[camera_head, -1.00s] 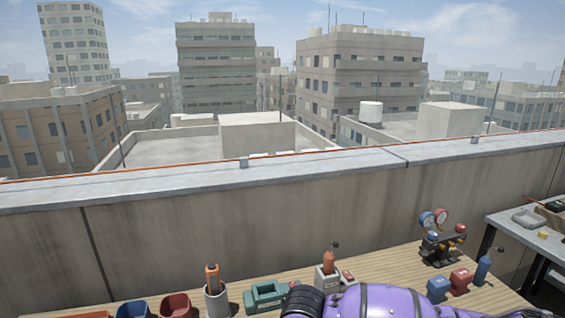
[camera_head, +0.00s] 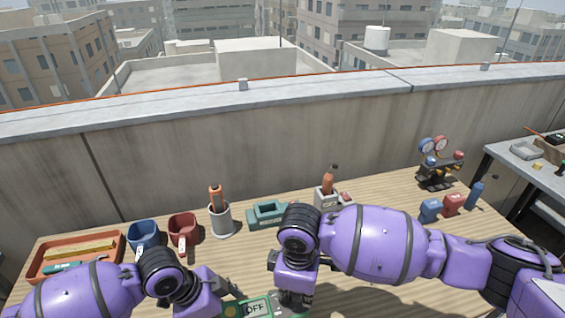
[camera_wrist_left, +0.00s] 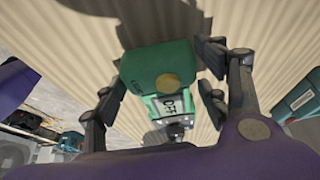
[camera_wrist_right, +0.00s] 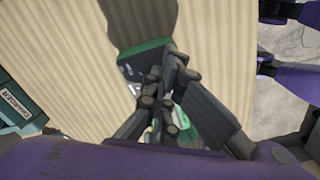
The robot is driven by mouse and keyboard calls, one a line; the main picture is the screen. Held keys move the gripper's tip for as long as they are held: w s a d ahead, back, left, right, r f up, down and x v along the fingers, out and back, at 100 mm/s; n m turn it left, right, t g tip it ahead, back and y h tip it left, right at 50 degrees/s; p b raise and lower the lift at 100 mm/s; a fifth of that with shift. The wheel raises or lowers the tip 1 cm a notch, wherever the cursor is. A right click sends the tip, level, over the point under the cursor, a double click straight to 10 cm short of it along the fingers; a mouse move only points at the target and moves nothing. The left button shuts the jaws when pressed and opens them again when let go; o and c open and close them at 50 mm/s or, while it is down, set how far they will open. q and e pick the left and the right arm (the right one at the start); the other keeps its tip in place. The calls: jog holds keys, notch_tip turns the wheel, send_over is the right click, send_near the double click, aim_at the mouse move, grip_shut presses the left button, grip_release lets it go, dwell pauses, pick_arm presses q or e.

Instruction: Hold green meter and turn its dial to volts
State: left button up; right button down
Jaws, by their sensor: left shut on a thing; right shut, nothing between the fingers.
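The green meter (camera_head: 257,308) is at the bottom edge of the head view, partly cut off, its display reading OFF. My left gripper (camera_head: 222,298) is shut on it. In the left wrist view the meter (camera_wrist_left: 150,66) sits between the fingers (camera_wrist_left: 158,88), with a round yellowish patch and the OFF display visible. My right gripper (camera_head: 291,303) is shut and empty at the meter's right part. In the right wrist view its closed fingertips (camera_wrist_right: 165,82) overlap the meter (camera_wrist_right: 150,56). I cannot make out the dial; the fingers cover that area, and contact cannot be told.
Behind the arms on the wooden table stand an orange tray (camera_head: 40,262), a blue bin (camera_head: 144,235), a red bin (camera_head: 184,228), a grey cup (camera_head: 222,222) and a green holder (camera_head: 267,214). A gauge stand (camera_head: 437,172) and small blue and red blocks (camera_head: 452,204) are at right.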

jog(key=shift+s+a+f, duration=0.25)
jog(key=shift+s+a, duration=0.1)
jog(key=shift+d+r, duration=0.15)
jog(key=shift+d, duration=0.1)
jog(key=shift+r, duration=0.15)
jog(key=r, duration=0.5)
jog(key=shift+d+r, duration=0.25)
jog(key=shift+r, duration=0.1)
jog(key=f, duration=0.2)
jog(key=w+f, duration=0.1)
jog(key=f, duration=0.2)
jog(key=shift+w+d+f, duration=0.25)
jog(key=shift+f, duration=0.05)
jog(key=shift+s+d+f, duration=0.1)
jog(key=shift+s+f, duration=0.05)
jog(key=shift+f, duration=0.15)
